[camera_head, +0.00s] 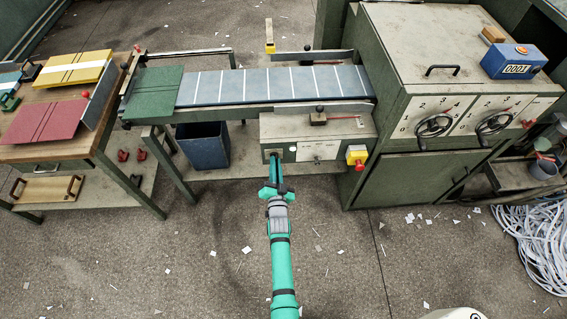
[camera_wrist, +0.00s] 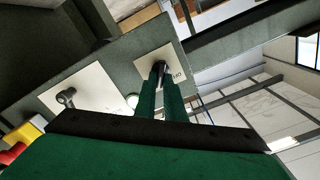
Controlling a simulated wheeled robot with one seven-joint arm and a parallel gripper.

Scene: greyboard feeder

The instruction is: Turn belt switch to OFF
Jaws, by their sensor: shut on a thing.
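The belt switch (camera_wrist: 162,70) is a small black knob on a pale plate (camera_wrist: 172,57) in the wrist view. Lettering on the plate is partly visible, but I cannot read the knob's setting. My gripper (camera_wrist: 162,88) has its two green fingers close together on the knob, one on each side. In the head view my gripper (camera_head: 275,178) reaches the left end of the grey control box (camera_head: 230,137) front under the belt. There the fingers hide most of the switch.
A second pale plate (camera_wrist: 80,98) with a small lever (camera_wrist: 67,97) sits beside the switch. A red button on a yellow box (camera_head: 356,157) is at the control box's right end. The blue belt (camera_head: 270,85) runs above; a blue bin (camera_head: 205,145) stands left. The floor in front is clear except for scraps.

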